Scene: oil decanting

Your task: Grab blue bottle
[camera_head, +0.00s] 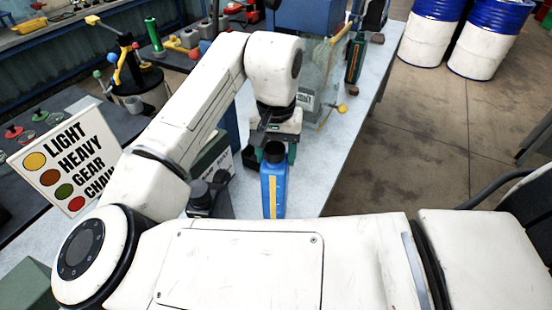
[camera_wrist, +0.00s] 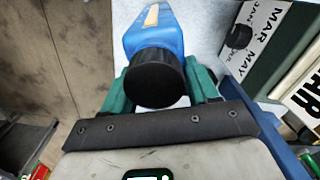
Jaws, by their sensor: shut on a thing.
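The blue bottle (camera_head: 272,187) has a black cap and a pale yellow strip on its side. It stands on the light worktable (camera_head: 318,172) in the head view, below my gripper (camera_head: 275,148). In the wrist view the blue bottle (camera_wrist: 148,30) shows its black cap toward the camera. The green fingers of my gripper (camera_wrist: 158,88) lie on both sides of the bottle near the cap, shut on it. The bottle's lower part is partly hidden by my own body in the head view.
A sign (camera_head: 64,160) with coloured dots stands at left. A dark green box with month labels (camera_wrist: 268,35) is close beside the bottle. A green bottle (camera_head: 355,57) stands farther back on the table. Blue and white drums (camera_head: 482,42) stand on the floor at back right.

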